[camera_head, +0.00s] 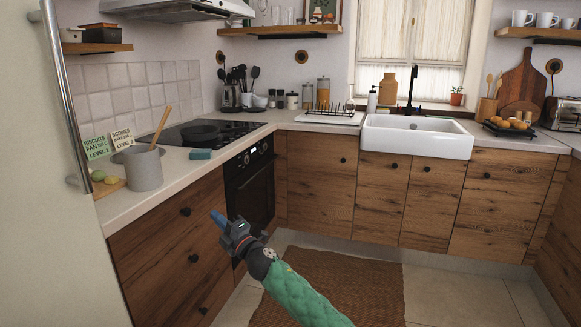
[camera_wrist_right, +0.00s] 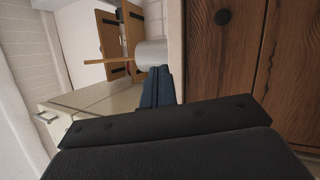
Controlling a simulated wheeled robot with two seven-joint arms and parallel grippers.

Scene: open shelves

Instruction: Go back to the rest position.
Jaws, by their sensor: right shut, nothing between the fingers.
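My right gripper (camera_head: 221,221) is at the end of my green-sleeved arm, in front of the wooden lower cabinets in the head view. Its blue fingers are together, with nothing between them. The fingers also show in the right wrist view (camera_wrist_right: 160,88), beside the wooden cabinet front (camera_wrist_right: 262,50). My left gripper is in neither view.
A grey pot (camera_head: 143,170) with a wooden spoon stands on the left counter (camera_head: 122,205), near cards and a board. A black hob (camera_head: 215,131) sits above the oven (camera_head: 252,185). A white sink (camera_head: 417,138) is at the back. The floor mat (camera_head: 340,285) is clear.

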